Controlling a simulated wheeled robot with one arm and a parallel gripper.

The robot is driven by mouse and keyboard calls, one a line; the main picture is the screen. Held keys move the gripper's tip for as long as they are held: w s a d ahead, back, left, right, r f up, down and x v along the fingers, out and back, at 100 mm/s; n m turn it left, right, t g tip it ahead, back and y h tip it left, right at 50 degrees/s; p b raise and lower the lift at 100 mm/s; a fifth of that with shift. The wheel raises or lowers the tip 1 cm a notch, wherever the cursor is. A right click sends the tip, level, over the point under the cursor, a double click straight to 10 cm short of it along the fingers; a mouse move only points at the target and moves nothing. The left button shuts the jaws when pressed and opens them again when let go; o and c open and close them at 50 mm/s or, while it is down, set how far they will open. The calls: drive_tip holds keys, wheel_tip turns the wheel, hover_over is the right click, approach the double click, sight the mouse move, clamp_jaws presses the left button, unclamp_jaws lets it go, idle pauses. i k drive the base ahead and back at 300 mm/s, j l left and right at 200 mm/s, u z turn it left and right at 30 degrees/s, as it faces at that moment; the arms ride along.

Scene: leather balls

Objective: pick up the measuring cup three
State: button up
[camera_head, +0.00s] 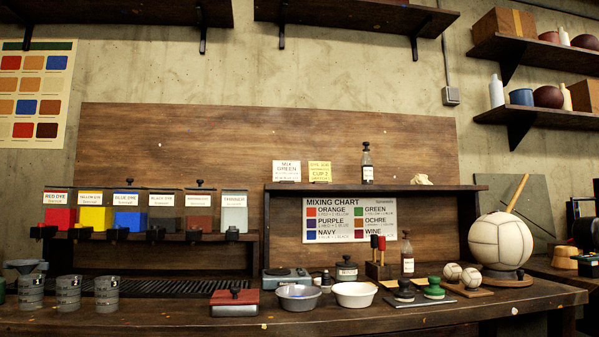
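Several grey measuring cups stand upright in a row at the left front of the workbench: a left cup (31,293), a middle cup (68,293) and a right cup (107,294). Each has dark markings on its side, too small to read, so I cannot tell by label which is cup three. A grey funnel (25,266) sits at or just behind the left cup. The right cup stands apart from the middle one with a small gap. My gripper is not in view.
Dye dispensers (128,212) stand behind the cups above a dark slatted grate (180,286). A red block with a black knob (235,302), a grey bowl (298,298) and a white bowl (355,295) lie to the right. Bench between right cup and red block is clear.

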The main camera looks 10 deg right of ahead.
sight(107, 291)
drive_tip(key=i+j+u, duration=0.2)
drive_tip(key=i+u, duration=0.15)
drive_tip(key=i+j+u, duration=0.1)
drive_tip(key=i+u, duration=0.6)
